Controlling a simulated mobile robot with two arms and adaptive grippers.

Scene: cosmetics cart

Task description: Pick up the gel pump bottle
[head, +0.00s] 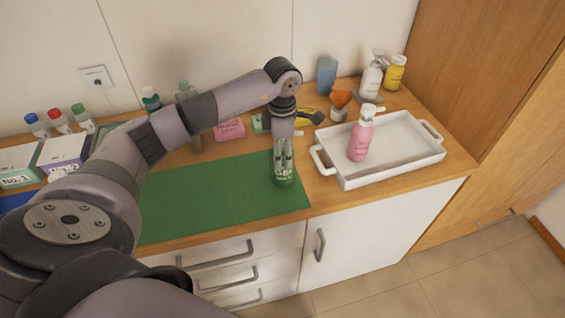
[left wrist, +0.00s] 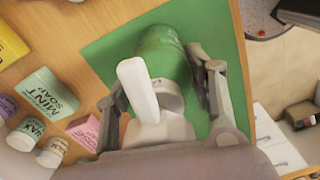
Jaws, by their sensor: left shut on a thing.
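The gel pump bottle is a green see-through bottle (head: 284,174) near the right end of the green mat (head: 215,200). In the left wrist view its green body (left wrist: 163,45) and white pump head (left wrist: 138,88) show between the fingers. My left gripper (head: 283,152) points down from above and is shut around the bottle, one finger on each side. The bottle looks upright; I cannot tell whether its base touches the mat. In the head view the gripper hides its pump and upper part. My right gripper is not in view.
A white tray (head: 397,175) right of the bottle holds a pink pump bottle (head: 360,142). Behind stand a white pump bottle (head: 371,78), a yellow bottle (head: 395,72) and a blue bottle (head: 326,75). A pink soap box (head: 229,130) lies behind the mat. The mat's left part is clear.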

